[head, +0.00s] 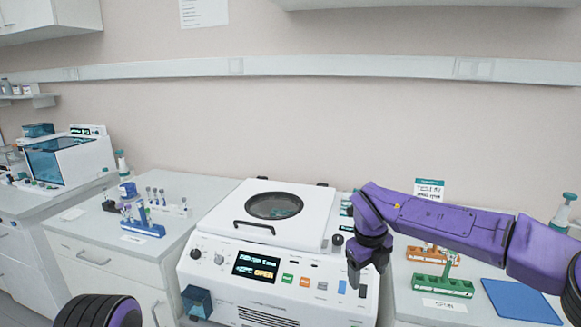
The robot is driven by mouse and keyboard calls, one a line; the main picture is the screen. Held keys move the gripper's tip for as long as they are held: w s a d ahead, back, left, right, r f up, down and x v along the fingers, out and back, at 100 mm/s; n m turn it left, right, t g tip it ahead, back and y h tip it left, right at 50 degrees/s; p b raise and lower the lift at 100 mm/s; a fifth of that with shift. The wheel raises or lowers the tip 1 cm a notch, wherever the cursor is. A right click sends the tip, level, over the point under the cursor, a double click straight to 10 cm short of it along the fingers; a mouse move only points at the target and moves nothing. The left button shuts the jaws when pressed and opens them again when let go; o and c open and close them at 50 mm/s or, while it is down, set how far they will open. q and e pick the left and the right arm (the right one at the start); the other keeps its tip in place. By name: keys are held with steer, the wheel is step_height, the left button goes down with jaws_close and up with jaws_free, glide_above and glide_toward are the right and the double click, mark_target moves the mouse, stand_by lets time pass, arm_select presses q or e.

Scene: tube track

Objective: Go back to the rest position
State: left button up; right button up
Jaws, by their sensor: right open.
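My right arm (440,218) reaches in from the right, purple with dark joints. Its gripper (367,272) points down in front of the right front corner of the white centrifuge (215,262). The jaws are open, and I see nothing between them. A dark, ribbed part of my left arm (98,312) shows at the bottom left edge; the left gripper is out of view. The centrifuge has a white lid with a round window (275,206) and a dark handle. Its screen (256,267) shows a word that looks like OPEN.
A green rack (442,286), an orange rack (428,255) and a blue mat (520,301) lie on the right counter, below and beside my right arm. A blue rack with tubes (143,228) stands on the left counter. A white machine with a blue window (70,160) stands far left.

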steer(key=s+d+f+n+t+h+b, duration=0.1)
steer(key=s+f+n+t, duration=0.15)
steer(key=f+n, duration=0.45)
steer(key=s+d+f+n+t+h+b, duration=0.15)
steer(key=s+f, duration=0.25)
steer(key=f, duration=0.7)
steer(key=s+d+f+n+t+h, duration=0.1)
steer(key=s+f+n+t, duration=0.15)
steer(key=f+n, duration=0.45)
arm_select(q)
steer(key=f+b, duration=0.1)
steer(key=f, duration=0.1)
steer(key=f+b, duration=0.2)
steer(key=f, duration=0.1)
steer(key=shift+w+f, duration=0.25)
steer(key=shift+f, duration=0.05)
arm_select(e)
steer(key=s+d+f+n+g, duration=0.1)
steer(key=s+d+f+n, duration=0.2)
steer(key=s, duration=0.6)
steer(key=s+d+f+n+g+y, duration=0.1)
steer(key=s+d+f+n+g, duration=0.1)
steer(key=s+f, duration=0.4)
steer(key=s+d+f+n+g, duration=0.1)
steer(key=s+d+f+n, duration=0.2)
steer(key=s, duration=1.1)
step_height(320, 180, down, 2)
steer(key=shift+d+f+n+g, duration=0.15)
steer(key=shift+d+n+g, duration=0.2)
